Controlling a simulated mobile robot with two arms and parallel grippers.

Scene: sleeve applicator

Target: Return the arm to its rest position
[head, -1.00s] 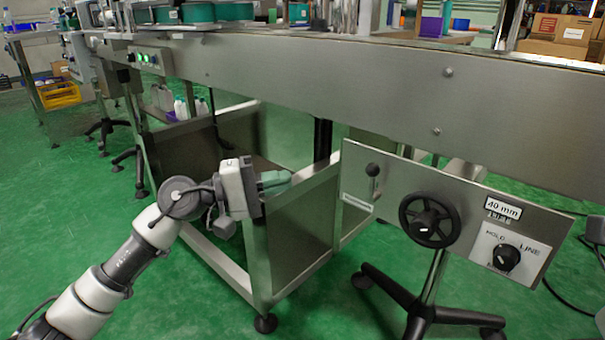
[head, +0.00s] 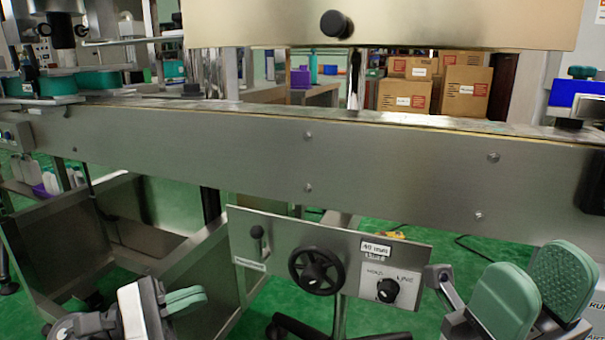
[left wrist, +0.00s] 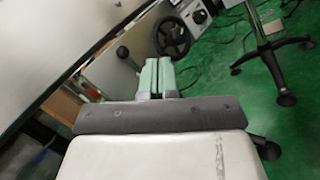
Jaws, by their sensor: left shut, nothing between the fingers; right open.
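My left gripper (head: 190,299) is at the lower left of the head view, its green fingers closed together with nothing between them. In the left wrist view its fingers (left wrist: 157,76) are side by side. It is left of the control panel (head: 240,230) and apart from it. My right gripper (head: 533,296) is at the lower right of the head view, its two green pads spread apart and empty. The panel carries a black lever (head: 257,238), a black handwheel (head: 317,271) and a selector knob (head: 388,290). My arms are mostly out of the picture.
The long steel conveyor side (head: 400,165) runs across the head view above both grippers. A steel frame with plates (head: 150,245) stands behind the left gripper. Cardboard boxes (head: 465,88) stand beyond the conveyor. Green floor (head: 440,240) shows below the conveyor.

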